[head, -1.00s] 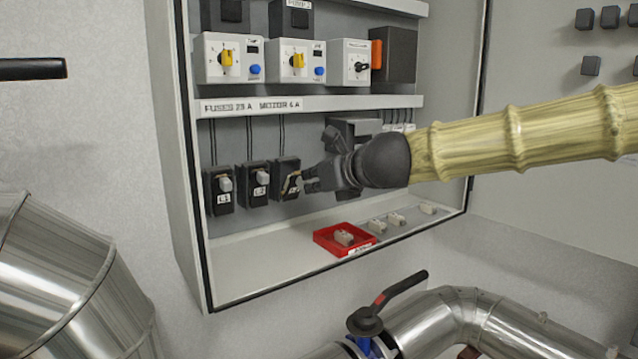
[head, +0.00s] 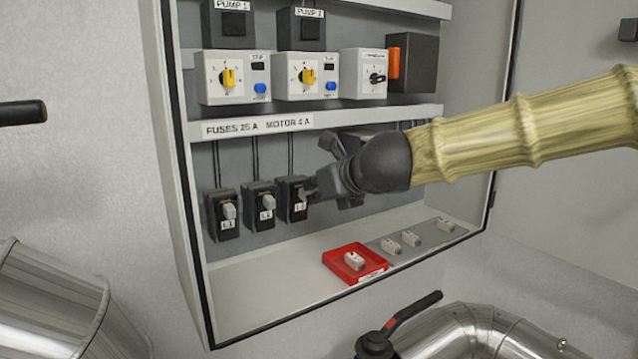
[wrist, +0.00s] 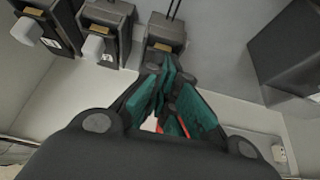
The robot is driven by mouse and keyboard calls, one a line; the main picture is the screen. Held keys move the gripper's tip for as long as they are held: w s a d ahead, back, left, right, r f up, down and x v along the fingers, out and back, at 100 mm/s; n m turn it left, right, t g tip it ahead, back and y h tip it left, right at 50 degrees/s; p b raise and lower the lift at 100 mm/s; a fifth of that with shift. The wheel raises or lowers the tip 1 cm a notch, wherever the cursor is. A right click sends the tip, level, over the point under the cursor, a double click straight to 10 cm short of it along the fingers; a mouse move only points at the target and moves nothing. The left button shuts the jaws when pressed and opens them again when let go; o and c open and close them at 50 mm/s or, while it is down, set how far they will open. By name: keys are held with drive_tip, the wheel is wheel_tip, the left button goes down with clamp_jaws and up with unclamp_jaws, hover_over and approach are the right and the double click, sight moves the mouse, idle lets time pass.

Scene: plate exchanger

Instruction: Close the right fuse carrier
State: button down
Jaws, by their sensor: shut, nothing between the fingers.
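Three black fuse holders stand in a row in the cabinet, labelled L1 (head: 223,214), L2 (head: 260,205) and L3. The right fuse carrier, L3 (head: 291,192), looks upright and flush in its holder, its front partly covered by my gripper. My gripper (head: 306,192) is shut and empty, its tips at the front of L3, apparently touching it. In the wrist view the right holder (wrist: 167,31) is just beyond my fingertips (wrist: 163,62); its carrier's face is hidden by the fingers. L1 and L2 show grey handles and look closed.
A shelf edge (head: 350,117) runs above the holders. A dark box (wrist: 290,50) is to the right in the wrist view.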

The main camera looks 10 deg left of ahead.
drive_tip(key=shift+w+r, duration=0.1)
drive_tip(key=shift+w, duration=0.05)
idle(0.5)
drive_tip(key=shift+r+p, duration=0.1)
drive_tip(key=shift+p, duration=0.2)
drive_tip(key=shift+r+p, duration=0.65)
drive_tip(key=shift+r, duration=0.1)
drive_tip(key=shift+r, duration=0.15)
